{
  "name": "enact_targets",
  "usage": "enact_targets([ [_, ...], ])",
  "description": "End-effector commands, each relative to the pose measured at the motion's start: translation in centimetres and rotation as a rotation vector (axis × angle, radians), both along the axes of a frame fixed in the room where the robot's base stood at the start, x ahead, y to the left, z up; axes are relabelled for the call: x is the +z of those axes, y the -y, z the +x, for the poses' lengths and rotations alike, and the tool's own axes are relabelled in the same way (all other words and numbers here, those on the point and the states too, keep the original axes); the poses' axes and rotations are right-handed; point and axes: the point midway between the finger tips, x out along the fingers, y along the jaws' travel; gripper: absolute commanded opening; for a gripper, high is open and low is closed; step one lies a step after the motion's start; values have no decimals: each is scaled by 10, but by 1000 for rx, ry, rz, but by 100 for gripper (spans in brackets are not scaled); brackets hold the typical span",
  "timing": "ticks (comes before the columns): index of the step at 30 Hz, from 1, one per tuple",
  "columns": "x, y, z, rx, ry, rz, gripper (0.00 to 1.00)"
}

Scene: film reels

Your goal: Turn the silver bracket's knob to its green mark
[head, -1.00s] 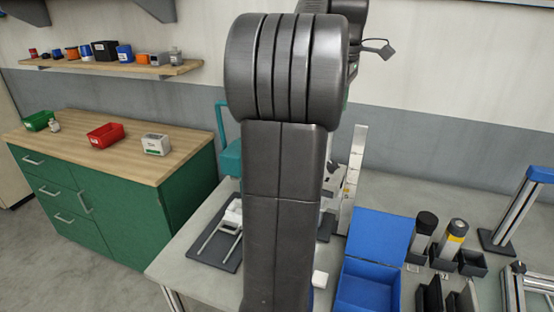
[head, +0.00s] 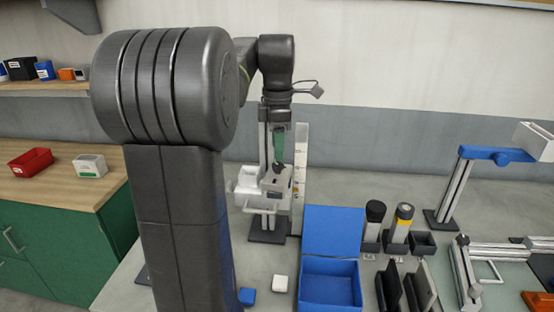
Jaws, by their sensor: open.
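A silver upright bracket (head: 262,152) stands on a dark base on the grey bench, left of a tall pale strip. A white and grey fixture (head: 270,197) is at its lower part. My arm reaches over from the left, and my gripper (head: 278,165) points down in front of the bracket, just above the fixture. The gripper is open, though its fingers are small and hard to make out. I cannot pick out the knob or its green mark; a green piece shows below my wrist, but I cannot tell what it belongs to.
An open blue box (head: 330,268) stands right of the bracket, with a small white block (head: 280,284) and a blue block (head: 247,296) to its left. Capped cylinders (head: 401,223) stand further right. Another silver post (head: 457,190) carries a blue arm. My arm hides the bench's left part.

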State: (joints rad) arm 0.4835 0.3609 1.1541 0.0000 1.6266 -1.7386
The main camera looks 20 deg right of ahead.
Motion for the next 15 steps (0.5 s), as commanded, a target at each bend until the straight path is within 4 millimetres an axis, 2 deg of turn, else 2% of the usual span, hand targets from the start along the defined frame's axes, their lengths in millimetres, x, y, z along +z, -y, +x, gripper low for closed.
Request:
enact_targets([
  [1, -10, 0, -1, 0, -3, 2, 48],
  [6, -33, 0, 0, 0, -2, 1, 48],
  [15, -44, 0, 0, 0, 0, 0, 48],
])
